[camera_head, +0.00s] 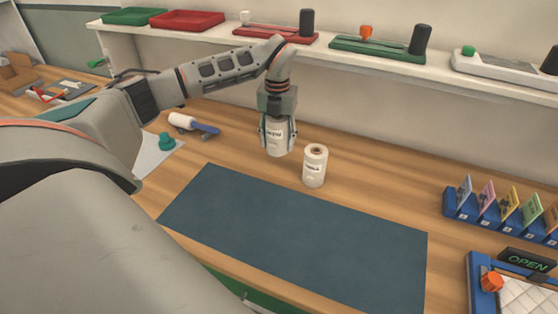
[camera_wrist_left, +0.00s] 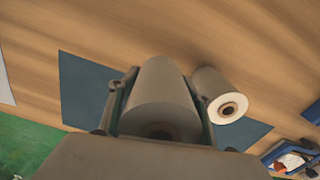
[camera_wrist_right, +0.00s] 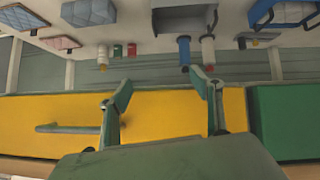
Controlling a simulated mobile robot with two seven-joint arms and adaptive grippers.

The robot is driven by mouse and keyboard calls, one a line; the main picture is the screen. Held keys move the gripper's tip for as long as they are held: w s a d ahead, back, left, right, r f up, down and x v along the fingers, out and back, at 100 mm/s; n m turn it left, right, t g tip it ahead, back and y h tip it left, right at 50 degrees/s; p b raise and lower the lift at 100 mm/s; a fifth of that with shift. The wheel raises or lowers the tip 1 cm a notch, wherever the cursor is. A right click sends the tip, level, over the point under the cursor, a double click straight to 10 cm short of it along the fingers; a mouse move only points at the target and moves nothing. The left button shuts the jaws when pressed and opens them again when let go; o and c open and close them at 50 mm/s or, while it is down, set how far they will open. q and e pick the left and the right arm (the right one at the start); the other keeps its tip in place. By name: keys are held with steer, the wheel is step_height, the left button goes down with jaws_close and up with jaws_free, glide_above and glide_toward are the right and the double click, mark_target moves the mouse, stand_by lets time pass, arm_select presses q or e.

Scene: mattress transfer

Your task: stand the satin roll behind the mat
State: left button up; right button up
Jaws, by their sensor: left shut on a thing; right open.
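My left gripper (camera_head: 277,135) is shut around a white labelled roll (camera_head: 277,143), which is upright behind the dark blue mat (camera_head: 300,235). The held roll also shows between the fingers in the left wrist view (camera_wrist_left: 160,95). I cannot tell whether its base touches the table. A second white labelled roll (camera_head: 315,168) stands to its right, just behind the mat's back edge, apart from it. The labels are too small to read surely, so I cannot tell which roll is satin. My right gripper (camera_wrist_right: 163,90) is open and empty, facing a yellow drawer front (camera_wrist_right: 70,110).
A white lint-roller-like tool with a blue handle (camera_head: 205,128) and a teal knob (camera_head: 166,141) lie left of the rolls. A shelf (camera_head: 330,55) with trays runs above the back. A blue card rack (camera_head: 465,205) stands at right. The mat is bare.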

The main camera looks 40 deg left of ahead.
mark_target(277, 129)
arm_select(q)
step_height(277, 129, down, 8)
steer(key=shift+f, duration=0.1)
stand_by(0.4)
steer(key=o, duration=1.4)
steer(key=shift+f, duration=0.1)
step_height(277, 129, up, 12)
steer(key=shift+r, duration=0.15)
